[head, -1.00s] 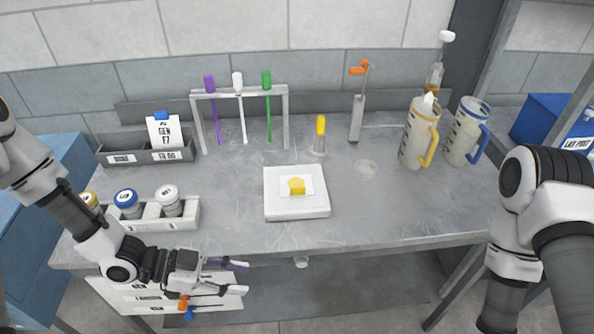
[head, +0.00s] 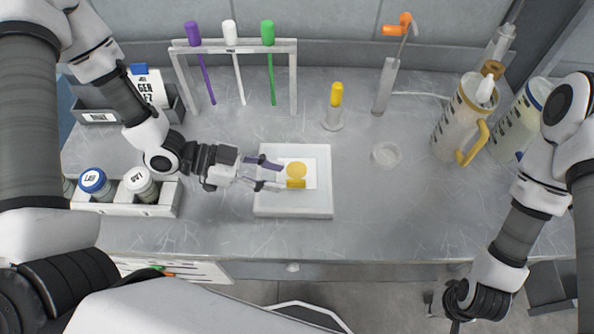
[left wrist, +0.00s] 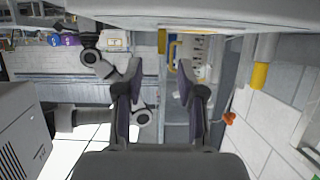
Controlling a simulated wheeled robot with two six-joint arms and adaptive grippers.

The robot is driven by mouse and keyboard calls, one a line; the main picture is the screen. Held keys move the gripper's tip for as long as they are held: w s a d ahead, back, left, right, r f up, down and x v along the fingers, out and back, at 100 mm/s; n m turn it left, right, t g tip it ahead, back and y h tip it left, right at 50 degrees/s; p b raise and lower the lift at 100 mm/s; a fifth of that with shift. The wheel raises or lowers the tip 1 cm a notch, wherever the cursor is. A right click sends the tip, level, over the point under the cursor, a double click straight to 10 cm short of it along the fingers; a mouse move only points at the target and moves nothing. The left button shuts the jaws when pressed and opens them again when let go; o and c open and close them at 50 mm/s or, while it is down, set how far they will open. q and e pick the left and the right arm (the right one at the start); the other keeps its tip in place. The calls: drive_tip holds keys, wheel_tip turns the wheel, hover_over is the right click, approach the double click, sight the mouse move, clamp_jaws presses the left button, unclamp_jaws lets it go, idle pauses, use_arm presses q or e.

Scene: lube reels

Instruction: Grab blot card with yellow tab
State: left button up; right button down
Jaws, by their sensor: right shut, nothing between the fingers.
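The blot card (head: 311,173) is white with a round yellow spot and a yellow tab (head: 296,184) at its near edge. It lies on a white square pad (head: 292,208) on the bench. My left gripper (head: 283,177) reaches over the pad from the left. Its two purple-grey fingers are apart, with their tips over the card's left part, the nearer tip close to the tab. I cannot tell whether they touch it. The left wrist view shows the fingers (left wrist: 158,85) spread with nothing clearly held.
A rack (head: 294,80) with purple, white and green sticks stands behind. A yellow-capped vial (head: 336,95), a clear dish (head: 386,154) and a jug (head: 460,120) stand right of the pad. A jar holder (head: 160,208) is on the left. Bench front right is clear.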

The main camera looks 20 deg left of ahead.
sight(294, 181)
use_arm(q)
drive_tip(key=p+x, duration=0.1)
drive_tip(key=x, duration=0.3)
drive_tip(key=shift+w+d+f, duration=0.2)
drive_tip(key=shift+w+f, duration=0.1)
drive_tip(key=shift+f, duration=0.05)
drive_tip(key=shift+s+d, duration=0.1)
drive_tip(key=shift+d, duration=0.3)
drive_tip(key=shift+a, duration=0.1)
drive_tip(key=shift+c, duration=1)
drive_tip(key=shift+f, duration=0.1)
clamp_jaws()
